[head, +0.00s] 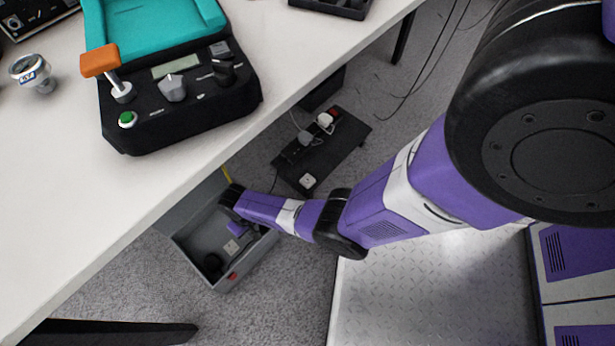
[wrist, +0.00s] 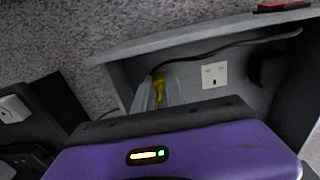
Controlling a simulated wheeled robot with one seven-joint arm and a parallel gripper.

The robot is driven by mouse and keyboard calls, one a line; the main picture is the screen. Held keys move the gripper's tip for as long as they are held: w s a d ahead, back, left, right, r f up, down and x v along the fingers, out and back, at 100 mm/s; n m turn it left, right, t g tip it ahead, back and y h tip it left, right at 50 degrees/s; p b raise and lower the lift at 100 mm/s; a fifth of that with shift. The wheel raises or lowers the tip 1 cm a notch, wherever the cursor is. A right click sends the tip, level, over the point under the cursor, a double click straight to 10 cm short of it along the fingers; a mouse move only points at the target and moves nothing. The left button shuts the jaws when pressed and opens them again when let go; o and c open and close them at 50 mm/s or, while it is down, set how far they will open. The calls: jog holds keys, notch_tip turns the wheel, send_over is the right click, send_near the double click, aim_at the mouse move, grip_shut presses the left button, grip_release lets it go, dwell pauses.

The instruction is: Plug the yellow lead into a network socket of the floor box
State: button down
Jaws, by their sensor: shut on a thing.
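My gripper (wrist: 158,84) is shut on the yellow lead (wrist: 159,90), whose yellow end shows between the pale fingers in the wrist view. A bit of the yellow lead (head: 226,173) also shows beyond my wrist in the head view, where the fingers are hidden. A black low unit with sockets (head: 345,150), likely the floor box, lies on the carpet right of the gripper. It has white plugs, a red part and a white plate (head: 308,181). A white plate with a small dark opening (wrist: 214,75) lies inside the grey bin, beside the fingers.
The grey open bin (head: 203,269) stands under my wrist, with a black cable (wrist: 215,47) and dark pieces in it. The white table (head: 60,195) overhangs at the left and carries a teal-topped device (head: 150,30). Loose cables lie on the carpet at the upper right.

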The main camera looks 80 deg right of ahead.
dwell(0.3)
jog(key=c, duration=1.3)
grip_release()
jog(key=shift+r+p, duration=2.45)
jog(key=shift+r, duration=0.05)
notch_tip(320, 180, up, 8)
jog(key=p, duration=0.4)
jog(key=shift+f, duration=0.15)
